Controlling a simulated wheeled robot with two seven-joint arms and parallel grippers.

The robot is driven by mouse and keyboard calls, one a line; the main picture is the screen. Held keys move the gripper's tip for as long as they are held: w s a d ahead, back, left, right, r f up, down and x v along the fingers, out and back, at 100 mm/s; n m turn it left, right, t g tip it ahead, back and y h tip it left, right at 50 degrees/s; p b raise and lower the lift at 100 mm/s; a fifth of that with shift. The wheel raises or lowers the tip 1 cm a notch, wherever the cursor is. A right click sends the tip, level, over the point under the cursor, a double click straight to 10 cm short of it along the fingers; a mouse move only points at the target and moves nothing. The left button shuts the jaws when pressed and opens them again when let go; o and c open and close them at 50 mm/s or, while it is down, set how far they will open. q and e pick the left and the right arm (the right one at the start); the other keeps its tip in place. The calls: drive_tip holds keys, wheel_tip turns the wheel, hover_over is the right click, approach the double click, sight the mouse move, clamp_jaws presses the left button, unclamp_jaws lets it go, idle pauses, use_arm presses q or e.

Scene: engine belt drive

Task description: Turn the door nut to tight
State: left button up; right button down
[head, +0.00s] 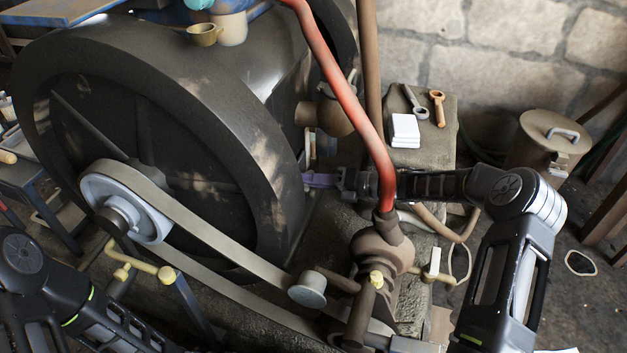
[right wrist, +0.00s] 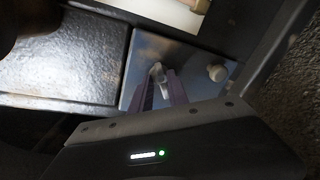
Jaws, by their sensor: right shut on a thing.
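My right gripper (head: 318,180) reaches behind the red pipe toward the dark flywheel's right side; its purple fingertips show there. In the right wrist view my right gripper (right wrist: 161,84) is shut on a small grey piece, which looks like the door nut (right wrist: 157,72). The nut stands in front of a blue-grey metal plate (right wrist: 190,60), which looks like the door. The fingers hide part of the nut, and its tightness cannot be told. My left arm shows at the bottom left of the head view, but its fingertips are not in view.
The red pipe (head: 352,105) rises close to my right gripper. The large flywheel (head: 120,90) and its belt (head: 220,236) fill the left. A stone block (head: 440,145) holds wrenches and a white box (head: 405,130). A round pale knob (right wrist: 217,73) sits beside the nut.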

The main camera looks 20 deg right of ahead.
drive_tip(key=m+g, duration=0.1)
drive_tip(key=m, duration=0.2)
drive_tip(key=shift+w+d+m+y, duration=0.1)
drive_tip(key=shift+m+y, duration=0.2)
drive_tip(key=shift+y, duration=0.1)
drive_tip(key=c, duration=1.3)
unclamp_jaws()
drive_tip(key=p+v, duration=0.3)
drive_tip(key=v, duration=0.4)
drive_tip(key=shift+d, duration=0.35)
drive_tip(key=shift+r, duration=0.1)
